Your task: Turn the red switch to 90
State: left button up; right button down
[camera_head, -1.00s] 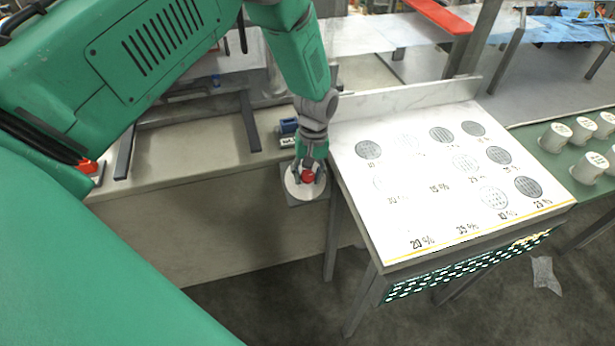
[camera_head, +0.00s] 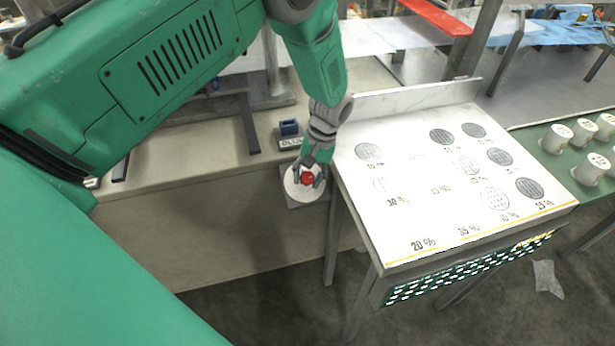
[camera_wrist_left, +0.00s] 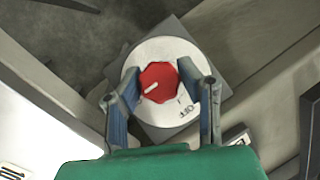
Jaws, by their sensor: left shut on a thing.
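The red switch (camera_head: 308,179) is a red knob on a round white dial (camera_head: 291,186) on a grey plate at the bench's front edge. In the left wrist view the red knob (camera_wrist_left: 159,82) shows a white pointer mark aimed to the lower left. The white dial (camera_wrist_left: 142,56) bears small dark print at its lower right, partly hidden. My left gripper (camera_head: 309,176) comes down on the switch from above. In the left wrist view its two fingers (camera_wrist_left: 162,88) stand on either side of the knob, shut on it. My right gripper is not in view.
A blue switch (camera_head: 289,127) with a label stands on the bench behind the dial. A sloped white board (camera_head: 420,215) with printed circles and percentages is close to the right of my gripper. White cups (camera_head: 563,136) stand on a green surface at the far right.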

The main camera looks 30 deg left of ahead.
pick_arm(q)
jog(key=o, duration=1.1)
jog(key=shift+w+r, duration=0.15)
jog(key=shift+o, duration=0.3)
jog(key=shift+d, duration=0.15)
